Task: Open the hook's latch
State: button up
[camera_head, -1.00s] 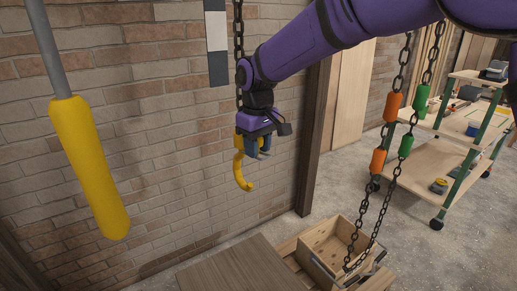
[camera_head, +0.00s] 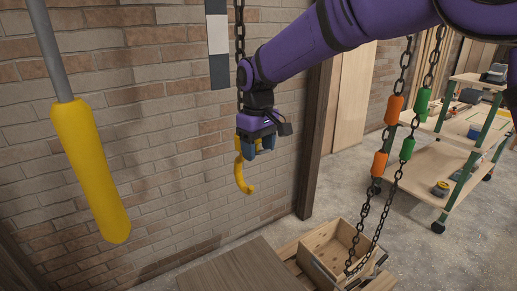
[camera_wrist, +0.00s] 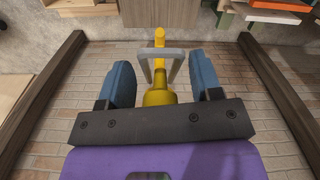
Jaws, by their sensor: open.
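A yellow hook (camera_head: 246,180) hangs from a dark chain (camera_head: 240,30) in front of the brick wall. Its curved tip points to the right in the head view. My gripper (camera_head: 263,147) is at the upper part of the hook, and my wrist hides the hook's top. In the wrist view my gripper (camera_wrist: 165,85) is open, with one blue finger on each side of the yellow hook (camera_wrist: 160,40) and clear gaps between. A grey latch (camera_wrist: 174,66) shaped like a loop lies across the hook between the fingers.
A yellow-sleeved grey pole (camera_head: 92,170) hangs at the left. Chains with orange and green sleeves (camera_head: 394,110) run to a wooden crate (camera_head: 335,250) below right. A wheeled workbench (camera_head: 450,165) stands at the far right. A wooden board (camera_head: 238,268) lies below the hook.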

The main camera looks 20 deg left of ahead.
notch_tip(320, 180, up, 10)
jog(key=shift+w+r, duration=0.1)
jog(key=shift+r, duration=0.1)
dwell(0.4)
jog(key=s+d+r+m+t+y, duration=0.1)
jog(key=s+d+r+m, duration=0.3)
jog(key=d, duration=1.1)
jog(key=s+d+r+m+t, duration=0.2)
jog(key=d+r, duration=0.3)
jog(key=d, duration=1)
jog(key=s+d+f+m+t, duration=0.1)
jog(key=s+d+f+m, duration=0.2)
jog(key=s+d, duration=0.6)
jog(key=s+d+f+m+t, duration=0.1)
jog(key=s+d+f+m, duration=0.2)
jog(key=s+d, duration=0.6)
jog(key=shift+s+d+f+t+h, duration=0.15)
jog(key=shift+s+f+t+h, duration=0.2)
jog(key=shift+s+f, duration=0.45)
jog(key=shift+w+f, duration=0.1)
jog(key=shift+w, duration=0.05)
jog(key=shift+c, duration=0.4)
